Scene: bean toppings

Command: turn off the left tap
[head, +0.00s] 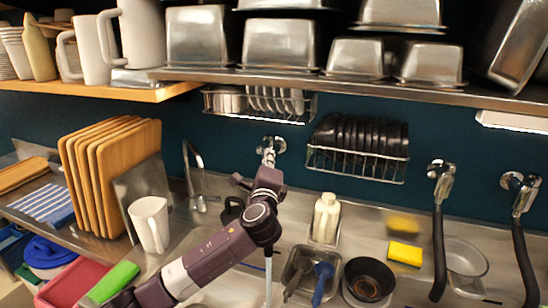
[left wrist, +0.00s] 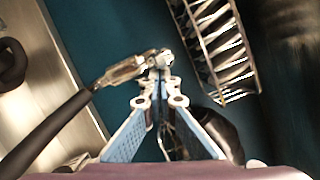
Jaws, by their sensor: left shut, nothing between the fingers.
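The left wall tap (head: 271,146), a chrome fitting, is on the teal wall below the shelf, partly hidden by my arm. In the left wrist view the tap (left wrist: 127,70) has a black hose-like handle running to the lower left. My left gripper (head: 266,172) is right in front of it; its fingertips are hard to make out in the head view. In the left wrist view the light blue fingers (left wrist: 158,84) are shut and empty, their tips just below the chrome end; contact cannot be told. A thin pale vertical stream (head: 268,284), which looks like water, shows below my arm.
A gooseneck faucet (head: 194,172) stands left. Two more wall taps (head: 441,180) (head: 521,190) are right. A dish rack (head: 357,166) hangs close right of the gripper. A bottle (head: 326,217), black bowl (head: 368,280) and yellow sponge (head: 405,253) are below.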

